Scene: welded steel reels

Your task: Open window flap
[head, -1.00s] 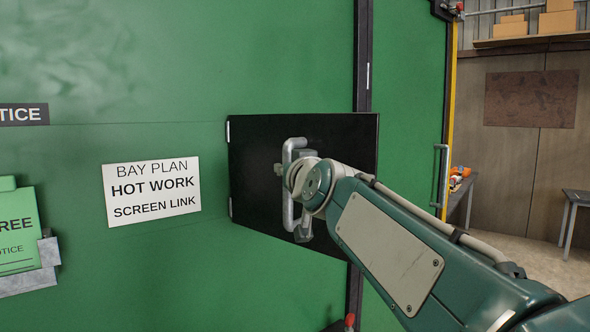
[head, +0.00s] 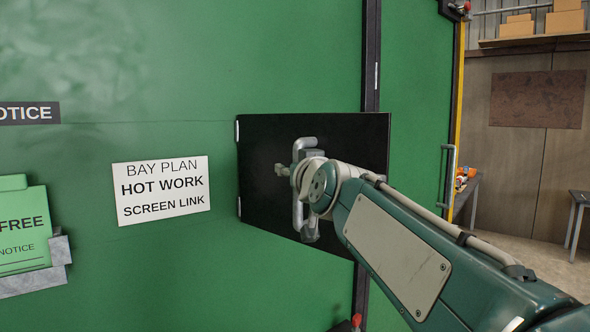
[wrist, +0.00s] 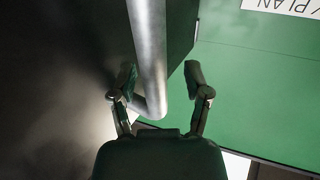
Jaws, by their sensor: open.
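The window flap (head: 262,190) is a black panel with hinges on its left edge. It stands at an angle out from the green screen, its right edge nearer to me. A grey tubular handle (head: 298,215) runs upright on its face. My gripper (wrist: 161,74) is open, with the handle bar (wrist: 149,40) between its two fingers in the wrist view. I cannot tell whether a finger touches the bar. In the head view my wrist hides part of the handle, and one fingertip shows left of it.
The green screen (head: 180,80) fills the left and middle. It bears a white "Hot Work" sign (head: 162,190) and a green notice in a metal holder (head: 40,275). A dark post (head: 371,60) runs behind the flap. A second grey handle (head: 448,175) and a table (head: 578,200) are at right.

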